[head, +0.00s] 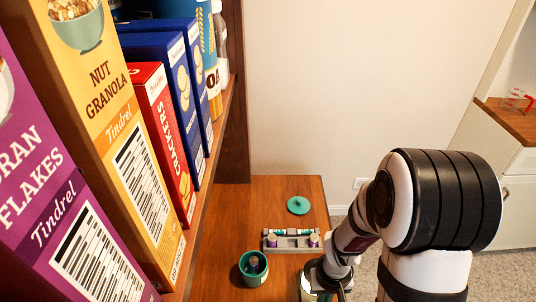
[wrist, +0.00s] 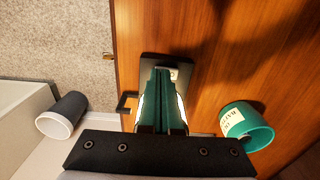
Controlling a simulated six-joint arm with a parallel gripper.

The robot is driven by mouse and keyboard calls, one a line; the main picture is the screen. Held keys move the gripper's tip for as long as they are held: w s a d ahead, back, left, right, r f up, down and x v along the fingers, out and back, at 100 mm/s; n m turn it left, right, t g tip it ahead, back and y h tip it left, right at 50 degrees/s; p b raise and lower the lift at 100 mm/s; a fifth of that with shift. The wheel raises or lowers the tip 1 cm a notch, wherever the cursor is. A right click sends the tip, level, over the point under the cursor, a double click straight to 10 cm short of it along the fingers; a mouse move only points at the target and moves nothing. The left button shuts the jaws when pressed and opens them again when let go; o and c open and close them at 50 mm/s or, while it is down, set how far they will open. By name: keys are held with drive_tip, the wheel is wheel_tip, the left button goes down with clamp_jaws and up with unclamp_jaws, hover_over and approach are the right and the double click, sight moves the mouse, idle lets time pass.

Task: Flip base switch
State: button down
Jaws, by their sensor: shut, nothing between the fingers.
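In the wrist view, a flat dark base plate (wrist: 152,60) lies on the wooden counter, with a small pale switch-like part (wrist: 174,74) near its upper right. My gripper (wrist: 163,72) is shut and empty, with its fingertips over this base, close to the left of the pale part. I cannot tell whether they touch it, or which way the switch is set. The fingers and a green upright shape around them hide much of the base. In the head view my gripper (head: 324,284) is at the bottom edge over the counter, and its fingertips are not clear.
A teal cup (wrist: 247,125) stands to the right in the wrist view. In the head view, a grey tray (head: 291,250) holding purple-ended items and a teal lid (head: 298,205) lie beyond it. Cereal boxes (head: 125,150) fill the left shelf. The counter edge drops to carpet (wrist: 60,40).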

wheel_tip(320, 180, up, 7)
idle(0.5)
drive_tip(key=s+a+r+m+y, duration=0.1)
drive_tip(key=s+a+r+m, duration=0.1)
drive_tip(key=s+r, duration=0.3)
drive_tip(key=s+a+r+m, duration=0.3)
drive_tip(key=s+r, duration=0.3)
drive_tip(key=s, duration=0.4)
drive_tip(key=shift+a+r+m+y, duration=0.25)
drive_tip(key=shift+a+m+y, duration=0.05)
drive_tip(key=shift+a+y, duration=0.1)
